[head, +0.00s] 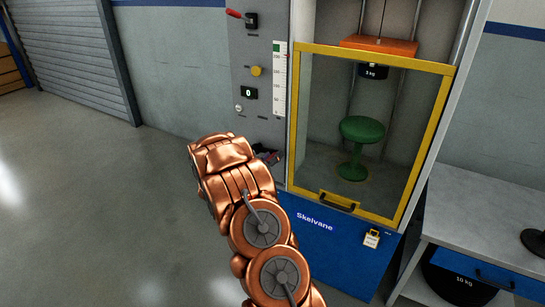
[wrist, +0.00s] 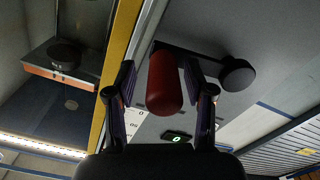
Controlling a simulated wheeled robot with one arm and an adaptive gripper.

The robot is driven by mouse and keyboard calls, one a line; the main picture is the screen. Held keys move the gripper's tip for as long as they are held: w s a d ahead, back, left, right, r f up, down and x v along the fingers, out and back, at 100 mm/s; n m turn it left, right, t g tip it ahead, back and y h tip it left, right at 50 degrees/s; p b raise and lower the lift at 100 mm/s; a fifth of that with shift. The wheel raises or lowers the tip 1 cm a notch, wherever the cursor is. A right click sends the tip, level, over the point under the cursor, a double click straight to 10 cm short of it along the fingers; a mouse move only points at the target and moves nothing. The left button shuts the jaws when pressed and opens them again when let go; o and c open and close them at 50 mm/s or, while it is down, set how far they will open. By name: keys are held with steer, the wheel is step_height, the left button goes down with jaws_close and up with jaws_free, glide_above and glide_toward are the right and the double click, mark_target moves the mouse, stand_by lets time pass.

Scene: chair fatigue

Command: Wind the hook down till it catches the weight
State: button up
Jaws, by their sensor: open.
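The crank's red handle (head: 234,13) sticks out left of its black hub (head: 251,20) at the top of the grey panel. In the wrist view the handle (wrist: 165,82) lies in line with the gap between my open fingers (wrist: 162,100), with the hub (wrist: 238,75) to its right. In the head view my gripper (head: 267,155) is mostly hidden by my arm, low before the panel and apart from the handle. Behind the yellow-framed door an orange carriage (head: 378,45) hangs on a cable, with a black 3 kg weight (head: 373,72) just under it. I cannot make out the hook.
A green stool (head: 360,147) stands inside the cabinet under the weight. The panel also has a yellow knob (head: 257,71), a display (head: 249,93) reading 0 and a scale strip (head: 279,80). A grey bench (head: 480,215) stands at right. The floor at left is clear.

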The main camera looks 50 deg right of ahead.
steer(key=s+a, duration=0.2)
steer(key=a, duration=0.9)
steer(key=shift+s+a, duration=0.15)
steer(key=shift+a, duration=0.15)
stand_by(0.4)
steer(key=w+a+r+n+t+y+p, duration=0.1)
steer(key=w+a+r+t+y+p, duration=0.15)
steer(key=w+a+y, duration=0.4)
steer(key=w+a+r+n+t+y+p, duration=0.1)
steer(key=w+a+r+t+y, duration=0.2)
steer(key=a, duration=0.6)
steer(key=s+a+r+n+g+y+p, duration=0.1)
steer(key=s+a+r+n+y, duration=0.25)
steer(key=a, duration=0.75)
steer(key=s+a+r+n+g+y+p, duration=0.1)
steer(key=s+a+r+n+y+p, duration=0.25)
steer(key=a, duration=0.75)
steer(key=s+r+g, duration=0.2)
steer(key=s+g, duration=0.1)
steer(key=s, duration=0.8)
steer(key=s+r+g+p, duration=0.1)
steer(key=s+r+g, duration=0.1)
steer(key=s, duration=1)
steer(key=s+a+r+n+g+y, duration=0.1)
steer(key=s+r+g, duration=0.1)
steer(key=s, duration=0.9)
steer(key=shift+s+r+g+p, duration=0.35)
steer(key=shift+s+r+g, duration=0.05)
steer(key=shift+g, duration=0.45)
